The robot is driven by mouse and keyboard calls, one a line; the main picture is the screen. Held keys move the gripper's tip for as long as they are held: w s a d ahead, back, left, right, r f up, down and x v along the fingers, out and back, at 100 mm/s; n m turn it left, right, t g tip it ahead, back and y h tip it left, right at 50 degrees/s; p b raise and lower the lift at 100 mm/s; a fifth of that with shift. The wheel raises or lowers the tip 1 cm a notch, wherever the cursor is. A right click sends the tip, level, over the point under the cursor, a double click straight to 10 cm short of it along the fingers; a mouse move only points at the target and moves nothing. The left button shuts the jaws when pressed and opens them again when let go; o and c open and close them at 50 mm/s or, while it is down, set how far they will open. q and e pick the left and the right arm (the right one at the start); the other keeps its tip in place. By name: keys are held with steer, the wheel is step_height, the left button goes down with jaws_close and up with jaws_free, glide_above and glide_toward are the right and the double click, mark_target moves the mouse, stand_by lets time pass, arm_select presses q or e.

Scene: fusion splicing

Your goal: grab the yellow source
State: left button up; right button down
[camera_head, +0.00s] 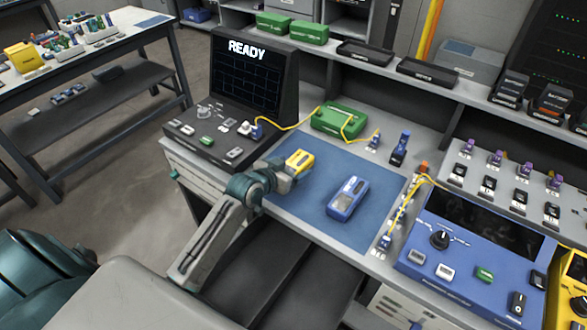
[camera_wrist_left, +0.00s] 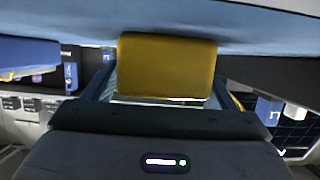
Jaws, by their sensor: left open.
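The yellow source (camera_head: 301,161) is a small yellow box with a pale panel, lying near the left back part of the blue mat (camera_head: 375,226). My left gripper (camera_head: 288,170) reaches it from the left and front, low over the mat. In the left wrist view, the yellow source (camera_wrist_left: 167,68) sits between the two fingers of my left gripper (camera_wrist_left: 165,85), which is open. I cannot tell whether a finger touches it. My right gripper is not in view.
A blue handheld device (camera_head: 348,198) lies on the mat to the right. A green box (camera_head: 339,118) with a yellow cable stands behind. A black console with a READY screen (camera_head: 253,75) is back left; a blue panel unit (camera_head: 470,250) is at right. The mat's front is clear.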

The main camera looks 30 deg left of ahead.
arm_select(q)
steer(key=shift+c, duration=0.2)
steer(key=shift+r, duration=0.1)
steer(key=c, duration=1.2)
